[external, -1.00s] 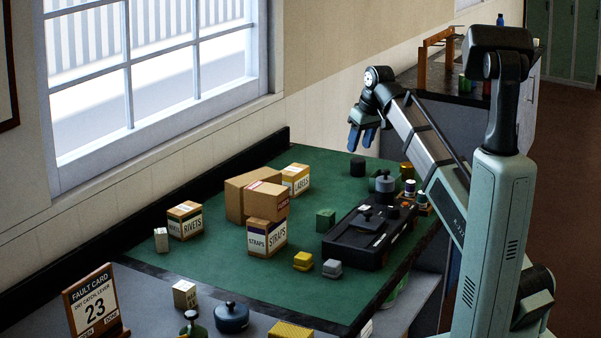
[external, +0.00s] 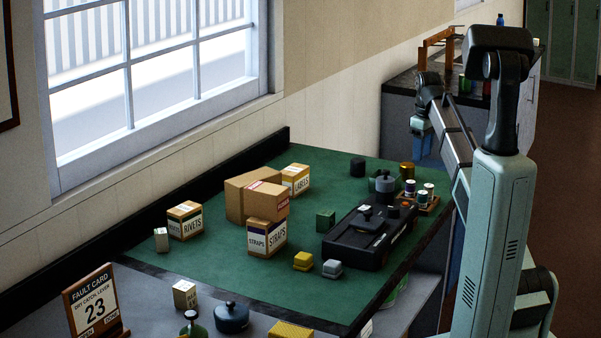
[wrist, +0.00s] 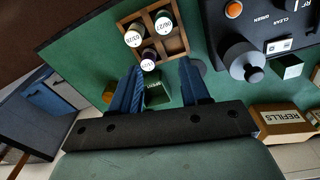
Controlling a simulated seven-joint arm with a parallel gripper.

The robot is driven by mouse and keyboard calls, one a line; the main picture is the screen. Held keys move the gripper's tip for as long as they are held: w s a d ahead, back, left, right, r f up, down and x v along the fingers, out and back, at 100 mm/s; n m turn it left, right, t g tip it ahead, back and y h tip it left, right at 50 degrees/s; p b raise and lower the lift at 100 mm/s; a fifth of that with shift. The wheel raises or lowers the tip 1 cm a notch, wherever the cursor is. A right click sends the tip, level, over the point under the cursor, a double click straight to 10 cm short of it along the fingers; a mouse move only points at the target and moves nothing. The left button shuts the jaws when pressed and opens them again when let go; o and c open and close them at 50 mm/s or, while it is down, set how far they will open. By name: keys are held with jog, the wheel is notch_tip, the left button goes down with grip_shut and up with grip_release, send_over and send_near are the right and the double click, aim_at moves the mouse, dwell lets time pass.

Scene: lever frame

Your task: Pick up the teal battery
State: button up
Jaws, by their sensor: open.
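Three white-topped batteries stand upright in a wooden tray (external: 432,208) at the bench's right edge. In the wrist view the tray (wrist: 179,46) is divided into compartments, with date labels on the battery tops. One battery (external: 420,199) looks green to teal on its side, but the sides are too small and dark to tell for sure which is teal. My gripper (external: 423,152) is open, with blue fingers, raised beyond the tray in the external view. In the wrist view its fingertips (wrist: 164,70) are apart, just below the tray in the picture. No battery is between them.
A dark green block with a white label (wrist: 157,92) shows between the fingers. A black device (external: 355,242) with knobs lies beside the tray. A brass cylinder (external: 407,170) and a grey knobbed weight (external: 385,183) stand nearby. Cardboard boxes (external: 248,196) stand farther left.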

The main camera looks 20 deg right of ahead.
aim_at(422, 192)
jog(key=shift+s+d+f+n+g, duration=0.2)
jog(key=shift+f+n, duration=0.65)
jog(key=shift+f, duration=1.45)
jog(key=shift+s+a+f+n+g, duration=0.2)
jog(key=shift+f+n, duration=0.6)
jog(key=shift+f, duration=1.55)
jog(key=shift+s+d+f+n, duration=0.1)
jog(key=shift+s+f+n, duration=0.2)
jog(key=shift+f+n, duration=1.3)
jog(key=shift+f+m, duration=0.7)
jog(key=shift+m, duration=0.05)
jog(key=shift+c, duration=0.4)
grip_shut()
